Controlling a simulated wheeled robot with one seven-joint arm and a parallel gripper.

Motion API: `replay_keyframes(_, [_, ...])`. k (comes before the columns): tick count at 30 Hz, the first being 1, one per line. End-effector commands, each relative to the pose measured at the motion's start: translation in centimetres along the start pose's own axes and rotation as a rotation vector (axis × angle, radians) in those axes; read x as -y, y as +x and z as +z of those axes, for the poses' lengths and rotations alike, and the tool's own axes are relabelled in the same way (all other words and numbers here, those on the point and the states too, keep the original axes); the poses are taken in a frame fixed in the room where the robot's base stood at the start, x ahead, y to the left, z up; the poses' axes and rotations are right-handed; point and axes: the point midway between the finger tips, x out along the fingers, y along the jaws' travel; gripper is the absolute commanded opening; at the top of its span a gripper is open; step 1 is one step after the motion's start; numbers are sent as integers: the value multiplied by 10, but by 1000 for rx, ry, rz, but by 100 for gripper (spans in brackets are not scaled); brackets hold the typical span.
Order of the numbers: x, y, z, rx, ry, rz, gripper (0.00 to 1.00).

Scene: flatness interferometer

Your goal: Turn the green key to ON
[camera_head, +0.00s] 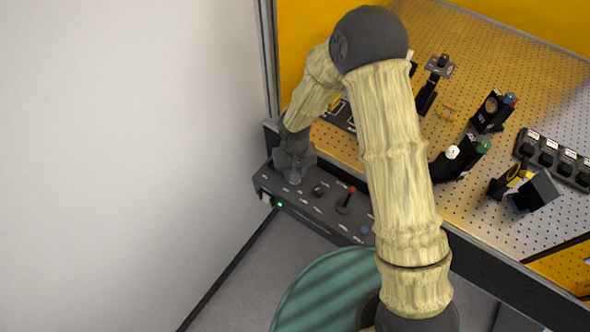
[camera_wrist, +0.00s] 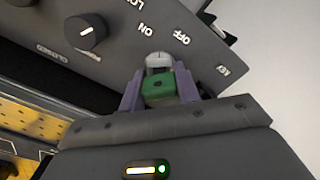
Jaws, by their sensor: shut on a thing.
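The green key (camera_wrist: 158,87) is in the wrist view, between the two fingers of my gripper (camera_wrist: 160,90). My gripper is shut on the key's head. A pale round lock (camera_wrist: 158,60) shows just beyond the key, on the dark control panel (camera_wrist: 115,70).
A black knob (camera_wrist: 86,31) sits beside the key on the panel. A red-topped lever (camera_head: 347,197) and a blue button (camera_head: 364,229) are further right. A perforated table (camera_head: 480,60) with several optical mounts lies behind the panel. A white wall (camera_head: 120,130) is close on the left.

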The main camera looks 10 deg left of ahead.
Motion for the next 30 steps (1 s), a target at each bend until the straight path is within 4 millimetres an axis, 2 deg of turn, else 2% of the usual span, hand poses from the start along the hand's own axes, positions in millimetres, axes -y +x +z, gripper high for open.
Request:
replay_keyframes(8, [0,2,2,4,-12,1,11])
replay_keyframes(16, [0,2,2,6,-210,0,11])
replay_keyframes(26, [0,3,2,7,-252,1,11])
replay_keyframes(27, [0,4,2,7,-254,1,38])
replay_keyframes(30, [0,3,2,6,-253,1,58])
